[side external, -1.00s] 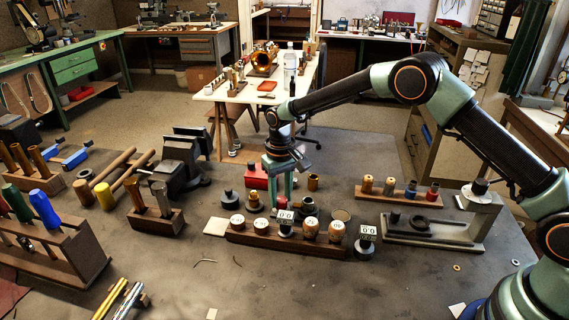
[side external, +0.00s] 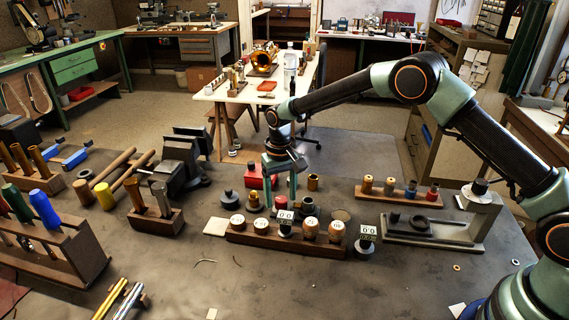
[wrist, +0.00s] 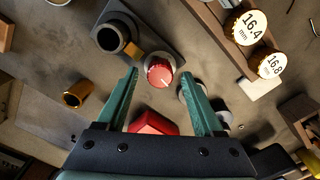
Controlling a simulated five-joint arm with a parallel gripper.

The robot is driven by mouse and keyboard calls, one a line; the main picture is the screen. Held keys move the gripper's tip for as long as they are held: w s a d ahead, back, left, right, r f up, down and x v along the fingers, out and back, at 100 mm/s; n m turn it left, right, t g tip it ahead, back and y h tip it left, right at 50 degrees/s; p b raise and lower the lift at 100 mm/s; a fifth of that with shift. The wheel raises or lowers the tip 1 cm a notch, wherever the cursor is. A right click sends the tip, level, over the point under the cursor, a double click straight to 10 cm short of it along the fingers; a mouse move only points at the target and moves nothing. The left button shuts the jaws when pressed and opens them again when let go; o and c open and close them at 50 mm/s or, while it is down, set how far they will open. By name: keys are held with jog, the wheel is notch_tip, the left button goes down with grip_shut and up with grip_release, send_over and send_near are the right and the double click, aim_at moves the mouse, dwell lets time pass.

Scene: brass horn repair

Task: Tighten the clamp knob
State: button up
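The clamp knob (wrist: 159,70) is red with a white line on its face. In the wrist view it sits at the edge of a dark grey block (wrist: 145,22), beside a black ring (wrist: 111,37) and a small brass piece (wrist: 132,50). My gripper (wrist: 160,75) is open, one finger on each side of the knob, with a gap on both sides. I cannot tell whether the fingertips are level with the knob or above it.
A wooden rack (side external: 270,240) with several labelled cylinders stands just in front of my gripper. A red block (wrist: 152,123) lies close by. A vise (side external: 182,160) is to the left; a grey stand (side external: 430,237) and another rack (side external: 400,197) are to the right.

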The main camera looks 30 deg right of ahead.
aim_at(282, 199)
notch_tip(282, 199, up, 12)
dwell(0.7)
jog(key=f+n, duration=0.2)
jog(key=f, duration=0.2)
jog(key=f+n, duration=0.2)
jog(key=f, duration=0.2)
jog(key=f+n, duration=0.2)
jog(key=f, duration=0.2)
jog(key=shift+s+f, duration=0.1)
jog(key=shift+s, duration=0.1)
jog(key=shift+c, duration=0.3)
grip_shut()
